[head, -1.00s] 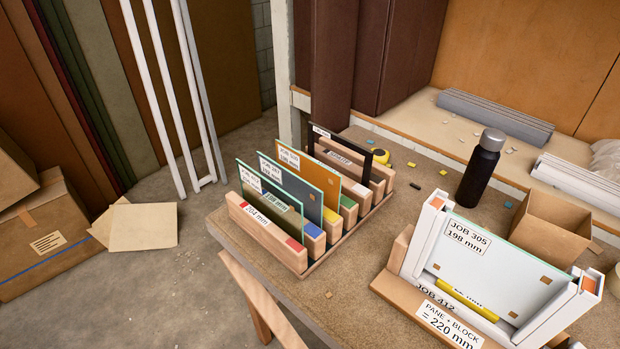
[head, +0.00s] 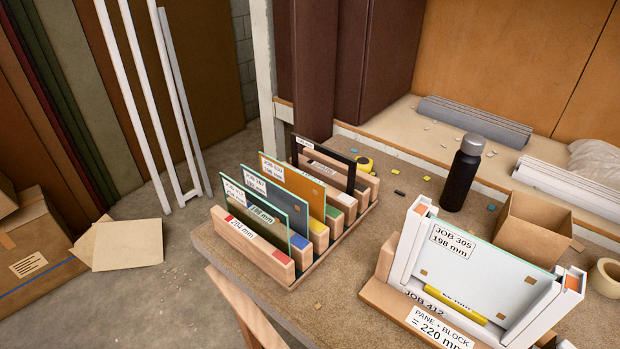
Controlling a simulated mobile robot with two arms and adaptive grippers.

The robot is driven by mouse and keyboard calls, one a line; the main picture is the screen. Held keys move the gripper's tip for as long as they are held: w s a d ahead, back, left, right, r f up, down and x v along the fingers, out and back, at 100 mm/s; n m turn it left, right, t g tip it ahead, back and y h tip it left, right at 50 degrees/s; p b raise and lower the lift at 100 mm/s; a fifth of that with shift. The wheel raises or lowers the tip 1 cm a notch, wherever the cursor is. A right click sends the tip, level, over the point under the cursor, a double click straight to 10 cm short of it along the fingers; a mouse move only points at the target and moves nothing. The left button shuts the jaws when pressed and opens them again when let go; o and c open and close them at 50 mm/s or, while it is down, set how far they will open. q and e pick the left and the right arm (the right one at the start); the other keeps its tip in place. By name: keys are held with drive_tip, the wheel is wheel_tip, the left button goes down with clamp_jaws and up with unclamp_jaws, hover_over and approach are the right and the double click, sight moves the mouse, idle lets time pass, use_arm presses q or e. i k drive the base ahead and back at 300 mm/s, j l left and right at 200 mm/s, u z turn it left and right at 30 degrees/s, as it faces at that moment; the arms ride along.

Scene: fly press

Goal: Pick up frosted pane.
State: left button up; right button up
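A pale, cloudy pane (head: 484,270) labelled JOB 305, 198 mm stands in a white frame (head: 409,245) on the right of the bench. It looks like the frosted pane. A yellow block (head: 455,304) with partly hidden writing lies along the pane's lower edge. A wooden rack (head: 245,243) to the left holds several upright panes. They include a greenish pane (head: 246,212), a grey-blue pane (head: 290,209) and an orange-brown pane (head: 305,187), plus a dark-framed piece (head: 335,159) behind. The labels on the rack panes are small and hard to read. Neither of my grippers shows.
A black bottle (head: 461,178), an open cardboard box (head: 545,222) and a tape roll (head: 606,277) stand behind and beside the white frame. A yellow tape measure (head: 366,164) sits behind the rack. Bare bench (head: 345,272) lies between rack and frame. White profiles (head: 577,190) lie at the back right.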

sight(491, 281)
drive_tip(key=z, duration=1.3)
